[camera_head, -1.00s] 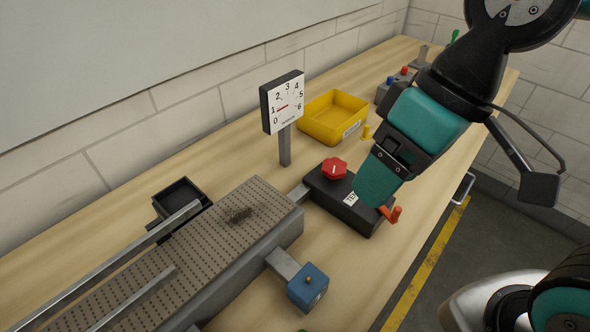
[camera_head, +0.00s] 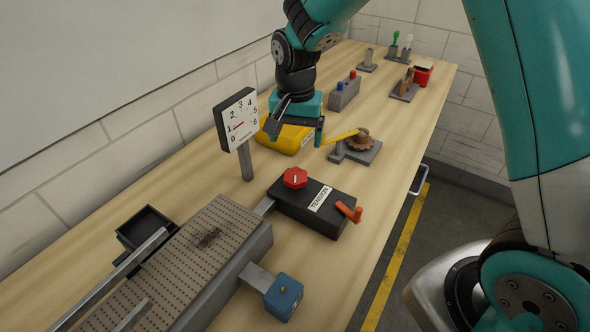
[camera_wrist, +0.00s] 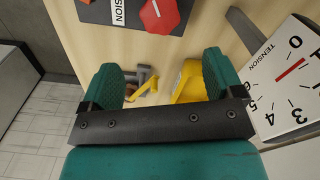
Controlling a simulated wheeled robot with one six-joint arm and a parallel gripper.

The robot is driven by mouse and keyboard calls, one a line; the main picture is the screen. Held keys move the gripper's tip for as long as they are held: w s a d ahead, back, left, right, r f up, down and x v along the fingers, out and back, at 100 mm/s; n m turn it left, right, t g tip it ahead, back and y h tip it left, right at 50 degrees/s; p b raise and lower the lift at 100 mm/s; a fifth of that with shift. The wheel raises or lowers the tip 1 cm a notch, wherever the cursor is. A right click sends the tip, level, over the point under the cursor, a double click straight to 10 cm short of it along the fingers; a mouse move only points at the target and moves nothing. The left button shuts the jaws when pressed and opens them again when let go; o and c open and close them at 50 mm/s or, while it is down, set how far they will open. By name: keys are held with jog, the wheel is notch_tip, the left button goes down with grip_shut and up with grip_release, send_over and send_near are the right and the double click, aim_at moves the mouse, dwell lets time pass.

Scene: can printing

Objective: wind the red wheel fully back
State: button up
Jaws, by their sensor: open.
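The red wheel (camera_head: 295,178) sits on top of the black tension block (camera_head: 334,226), at its far left end. It also shows at the top of the wrist view (camera_wrist: 160,14), partly cut off. A white gauge (camera_head: 239,120) marked TENSION stands behind the block, its red needle near 1. My gripper (camera_head: 295,132) is open and empty, above the bench and beyond the wheel, clear of it. In the wrist view, my two teal fingers (camera_wrist: 162,76) are well apart with nothing between them but the bench items below.
An orange handle (camera_head: 350,211) sticks out of the block's right end. A yellow bin (camera_head: 287,138) and a brown toothed part on a grey stand (camera_head: 362,143) are near my gripper. A perforated bed (camera_head: 200,245) and blue box (camera_head: 283,297) lie nearer.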

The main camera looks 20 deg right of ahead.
aim_at(296, 174)
notch_tip(296, 174, down, 11)
jog(key=shift+f+p, duration=0.2)
jog(key=shift+p, duration=0.85)
jog(key=c, duration=0.9)
